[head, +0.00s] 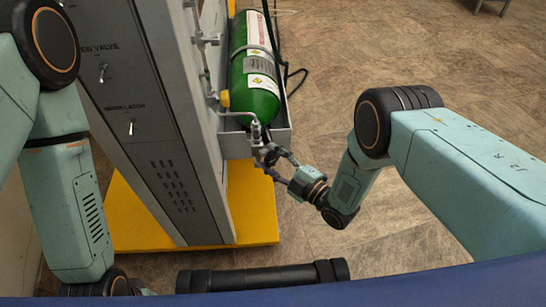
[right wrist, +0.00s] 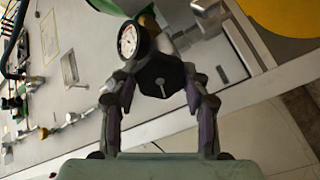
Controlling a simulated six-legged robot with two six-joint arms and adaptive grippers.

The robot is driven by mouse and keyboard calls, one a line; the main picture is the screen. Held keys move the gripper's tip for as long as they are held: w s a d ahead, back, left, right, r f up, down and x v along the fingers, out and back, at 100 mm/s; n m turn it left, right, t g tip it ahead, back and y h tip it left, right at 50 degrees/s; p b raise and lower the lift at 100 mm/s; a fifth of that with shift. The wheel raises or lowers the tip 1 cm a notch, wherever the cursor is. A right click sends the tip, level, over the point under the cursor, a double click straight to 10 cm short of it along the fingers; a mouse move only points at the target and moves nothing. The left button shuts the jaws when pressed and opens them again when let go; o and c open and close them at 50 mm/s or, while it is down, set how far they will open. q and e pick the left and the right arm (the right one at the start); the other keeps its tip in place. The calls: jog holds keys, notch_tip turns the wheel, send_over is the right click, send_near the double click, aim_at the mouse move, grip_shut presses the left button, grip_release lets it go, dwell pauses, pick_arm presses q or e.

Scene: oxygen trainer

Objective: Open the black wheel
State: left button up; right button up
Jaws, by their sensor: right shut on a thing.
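The black wheel (right wrist: 162,75) is a dark, many-sided knob with a small pale stem at its centre. In the right wrist view it sits between the two fingers of my right gripper (right wrist: 163,82), which is shut on it from both sides. A round white-faced gauge (right wrist: 127,40) is just beside the wheel. In the head view my right gripper (head: 270,156) reaches from the right to the valve fittings below the green cylinder (head: 254,85); the wheel is mostly hidden by the fingers there. My left arm shows at the left, but its gripper is out of view.
The green cylinder stands in a grey holder (head: 238,146) on the side of a tall grey panel (head: 125,95) with switches. Metal pipes (head: 207,70) run close by. A yellow base (head: 258,205) lies under the panel.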

jog(key=n+p, duration=0.1)
jog(key=n, duration=0.4)
jog(key=shift+f, duration=0.1)
jog(key=n, duration=0.6)
jog(key=shift+p, duration=0.4)
jog(key=n+p, duration=0.1)
jog(key=n, duration=0.4)
jog(key=shift+f, duration=0.1)
jog(key=n+p, duration=0.1)
jog(key=n, duration=0.4)
jog(key=shift+w+d+f, duration=0.1)
jog(key=shift+n, duration=0.4)
jog(key=o, duration=1.2)
jog(key=shift+c, duration=0.2)
jog(key=v, duration=0.7)
jog(key=shift+d, duration=0.15)
